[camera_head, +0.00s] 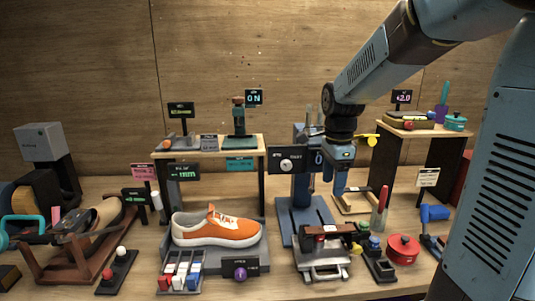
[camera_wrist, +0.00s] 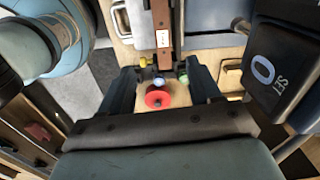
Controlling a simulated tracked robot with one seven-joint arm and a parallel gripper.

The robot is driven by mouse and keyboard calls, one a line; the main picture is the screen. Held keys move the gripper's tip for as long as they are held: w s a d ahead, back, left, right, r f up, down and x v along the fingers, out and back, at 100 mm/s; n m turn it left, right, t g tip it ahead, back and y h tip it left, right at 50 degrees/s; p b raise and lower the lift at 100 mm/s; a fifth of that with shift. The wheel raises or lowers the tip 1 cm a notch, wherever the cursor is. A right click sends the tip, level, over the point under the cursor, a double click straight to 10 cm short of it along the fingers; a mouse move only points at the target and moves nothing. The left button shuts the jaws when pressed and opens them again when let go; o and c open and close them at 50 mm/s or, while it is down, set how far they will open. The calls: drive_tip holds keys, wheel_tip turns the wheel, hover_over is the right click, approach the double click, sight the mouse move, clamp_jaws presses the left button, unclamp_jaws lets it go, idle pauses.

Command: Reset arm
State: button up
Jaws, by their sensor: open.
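My gripper (camera_head: 340,185) points down in the head view, right beside the blue upright stand (camera_head: 302,190) and above the table. In the wrist view my gripper (camera_wrist: 163,72) shows two dark fingers spread apart with nothing held between them. A red round part (camera_wrist: 157,97) with small yellow, blue and green knobs shows in the gap between the fingers, beyond them; I cannot tell how far off. The orange and white sneaker (camera_head: 215,226) sits on a dark stand at the middle left in the head view, apart from my gripper.
A dark panel marked "0" and "SET" (camera_wrist: 270,75) is close on the right in the wrist view. A metal clamp fixture (camera_head: 325,255), a red lidded pot (camera_head: 403,249) and a red-handled tool (camera_head: 381,205) stand below. A raised shelf (camera_head: 440,130) is at the right.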

drive_tip(key=s+r+n+t, duration=0.2)
drive_tip(key=s+r+n, duration=0.1)
drive_tip(key=s+n, duration=0.5)
drive_tip(key=s+d+r+n+t, duration=0.1)
drive_tip(key=s+r+n+t, duration=0.2)
drive_tip(key=s+n, duration=0.6)
drive_tip(key=shift+s+r, duration=0.35)
drive_tip(key=shift+s, duration=0.45)
drive_tip(key=shift+d, duration=0.1)
